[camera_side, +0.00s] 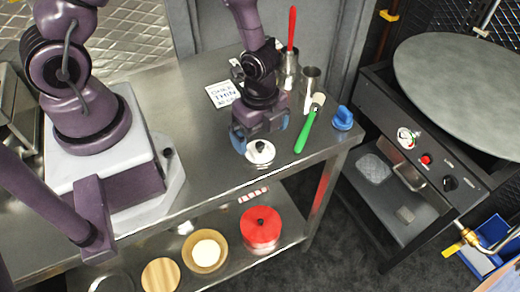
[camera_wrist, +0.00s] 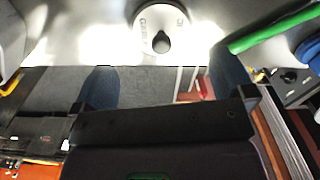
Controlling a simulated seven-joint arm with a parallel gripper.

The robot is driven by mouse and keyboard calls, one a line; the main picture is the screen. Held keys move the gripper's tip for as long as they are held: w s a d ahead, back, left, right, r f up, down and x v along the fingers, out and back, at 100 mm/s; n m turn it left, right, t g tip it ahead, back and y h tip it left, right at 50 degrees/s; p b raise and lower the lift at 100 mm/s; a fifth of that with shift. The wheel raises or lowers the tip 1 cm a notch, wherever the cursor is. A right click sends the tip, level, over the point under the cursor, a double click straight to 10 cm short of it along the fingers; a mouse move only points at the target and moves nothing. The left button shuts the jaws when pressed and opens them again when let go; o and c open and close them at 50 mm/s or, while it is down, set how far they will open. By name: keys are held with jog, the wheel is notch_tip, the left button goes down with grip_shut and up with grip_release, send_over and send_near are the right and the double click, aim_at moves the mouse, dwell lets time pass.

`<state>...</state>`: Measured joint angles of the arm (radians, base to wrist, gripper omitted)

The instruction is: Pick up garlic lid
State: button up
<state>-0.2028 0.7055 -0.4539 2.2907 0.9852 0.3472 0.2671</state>
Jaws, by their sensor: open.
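The garlic lid (camera_side: 260,152) is a white disc with a dark knob in its middle, lying near the front edge of the steel table. In the wrist view the lid (camera_wrist: 160,28) is at the top centre, with lettering on its face and its knob pointing toward the camera. My gripper (camera_side: 259,138) is just above and behind the lid in the side view. Its blue fingers are spread apart and hold nothing. In the wrist view my gripper (camera_wrist: 160,88) shows its two fingers wide apart, with the lid beyond them. I cannot tell whether a finger touches the lid.
A green-handled brush (camera_side: 308,127) lies right of the lid, and a blue object (camera_side: 342,118) stands near the table's right corner. Metal cups (camera_side: 311,84), one with a red-handled tool (camera_side: 292,28), stand behind. A printed card (camera_side: 222,95) lies behind left. The table (camera_side: 205,170) is bare left of the lid.

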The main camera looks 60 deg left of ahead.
aim_at(259, 143)
jog(key=shift+a+f, duration=0.2)
jog(key=shift+f, duration=1.2)
jog(key=shift+a+f, duration=0.15)
jog(key=shift+f, duration=1.2)
jog(key=c, duration=0.8)
